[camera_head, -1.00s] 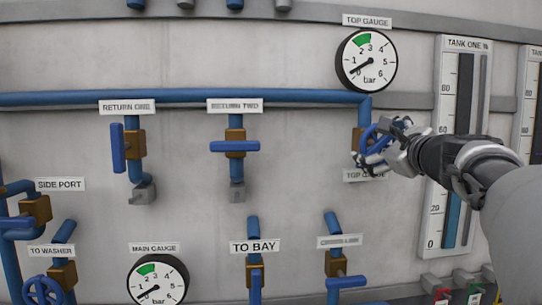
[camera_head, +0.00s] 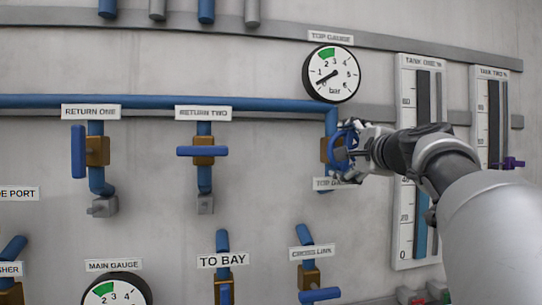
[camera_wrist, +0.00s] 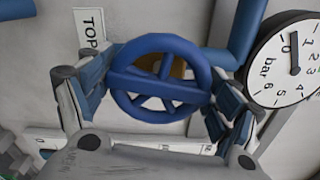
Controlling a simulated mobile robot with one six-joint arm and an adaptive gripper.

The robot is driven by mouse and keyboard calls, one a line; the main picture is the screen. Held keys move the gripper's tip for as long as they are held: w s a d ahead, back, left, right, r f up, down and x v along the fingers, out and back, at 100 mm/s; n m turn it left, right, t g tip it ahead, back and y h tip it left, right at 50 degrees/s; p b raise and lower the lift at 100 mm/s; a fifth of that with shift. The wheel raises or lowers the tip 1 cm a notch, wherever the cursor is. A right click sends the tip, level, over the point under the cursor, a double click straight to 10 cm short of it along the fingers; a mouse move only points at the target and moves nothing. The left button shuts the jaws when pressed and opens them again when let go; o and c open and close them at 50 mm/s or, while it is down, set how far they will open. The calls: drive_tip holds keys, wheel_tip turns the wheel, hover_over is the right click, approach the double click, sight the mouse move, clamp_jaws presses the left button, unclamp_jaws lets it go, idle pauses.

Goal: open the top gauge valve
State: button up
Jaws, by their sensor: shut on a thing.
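The top gauge valve is a blue handwheel (camera_head: 337,153) on a brass body, below the TOP GAUGE dial (camera_head: 331,74). My gripper (camera_head: 346,152) is at the wheel from the right, its fingers above and below the rim. In the wrist view the same wheel (camera_wrist: 158,83) lies between the fingers of my gripper (camera_wrist: 170,82), which are shut on its rim at left and right. The brass body is mostly hidden behind the wheel. The dial needle points low on the scale, between 0 and 1. The lower TOP GAUGE label (camera_head: 328,184) is partly covered by my gripper.
The TANK ONE level gauge (camera_head: 405,160) stands behind my arm, with the TANK TWO gauge (camera_head: 491,115) beyond. The RETURN TWO valve (camera_head: 203,151) and RETURN ONE valve (camera_head: 78,151) are to the left. The CROSS LINK valve (camera_head: 319,295) is below. Bare wall lies between them.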

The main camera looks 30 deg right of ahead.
idle(0.4)
drive_tip(key=o, duration=1)
drive_tip(key=shift+a, duration=0.1)
drive_tip(key=v, duration=0.7)
drive_tip(key=shift+s, duration=0.3)
